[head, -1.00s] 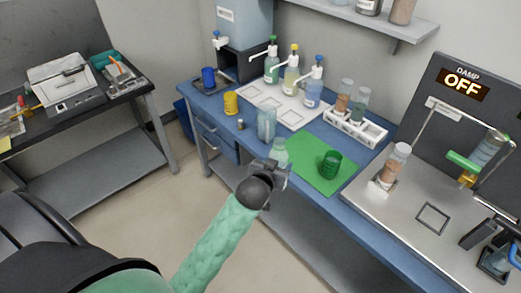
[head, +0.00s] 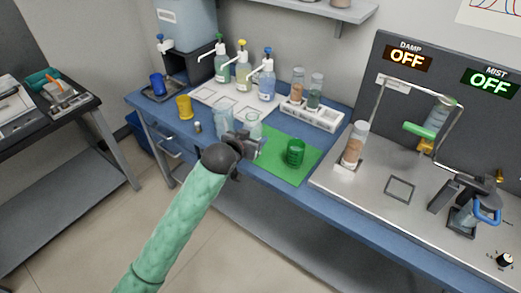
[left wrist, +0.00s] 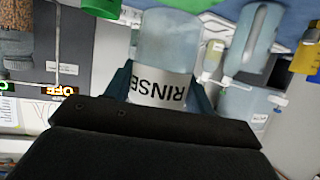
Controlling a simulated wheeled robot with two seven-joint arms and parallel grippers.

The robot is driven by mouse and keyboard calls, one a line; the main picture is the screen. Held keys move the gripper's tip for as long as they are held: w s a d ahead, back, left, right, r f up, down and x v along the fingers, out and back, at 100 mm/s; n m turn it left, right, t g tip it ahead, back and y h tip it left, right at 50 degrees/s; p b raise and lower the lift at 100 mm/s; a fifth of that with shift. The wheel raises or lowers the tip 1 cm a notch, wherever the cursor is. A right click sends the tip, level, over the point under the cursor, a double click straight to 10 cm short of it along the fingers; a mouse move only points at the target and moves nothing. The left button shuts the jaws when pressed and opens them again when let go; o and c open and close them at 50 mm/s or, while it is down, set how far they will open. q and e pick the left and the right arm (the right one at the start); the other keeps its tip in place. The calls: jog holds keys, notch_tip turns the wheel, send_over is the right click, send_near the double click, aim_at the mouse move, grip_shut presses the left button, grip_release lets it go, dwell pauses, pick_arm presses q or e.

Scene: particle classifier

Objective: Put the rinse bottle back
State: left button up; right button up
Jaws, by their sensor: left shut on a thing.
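The rinse bottle (left wrist: 168,48) is clear, with a white label reading RINSE that appears upside down in the left wrist view. My left gripper (head: 246,144) is shut on it, with a finger on each side of the bottle. In the head view, the clear upper part of the bottle (head: 254,122) shows just behind the gripper, beside the left edge of the green mat (head: 272,170). The gripper hides its lower part, so I cannot tell whether it touches the bench. My right gripper is not in view.
A clear pitcher (head: 223,118) stands close left of the bottle. A green cup (head: 296,152) sits on the mat. Pump bottles (head: 243,72) stand on a white tray behind; a white rack (head: 312,114) holds tubes. A steel platform (head: 345,188) is at right.

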pick_arm(q)
jog(key=w+d+m+g+h+b, duration=0.35)
jog(key=w+d, duration=0.25)
jog(key=d, duration=0.6)
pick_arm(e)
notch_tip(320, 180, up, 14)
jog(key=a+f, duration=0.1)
pick_arm(q)
jog(key=shift+m+h, duration=0.35)
jog(key=shift+m, duration=0.1)
jog(key=shift+w+a+f+p, duration=0.9)
jog(key=shift+w+a+f, duration=0.25)
jog(key=shift+a+f, duration=0.5)
jog(key=shift+w+a+f+p, duration=0.85)
jog(key=shift+w+a+f, duration=0.3)
jog(key=shift+a+f, duration=0.55)
jog(key=shift+w+a+f+p, duration=0.9)
jog(key=shift+w+a+f, duration=0.35)
jog(key=shift+f, duration=0.7)
jog(key=shift+s+a, duration=0.1)
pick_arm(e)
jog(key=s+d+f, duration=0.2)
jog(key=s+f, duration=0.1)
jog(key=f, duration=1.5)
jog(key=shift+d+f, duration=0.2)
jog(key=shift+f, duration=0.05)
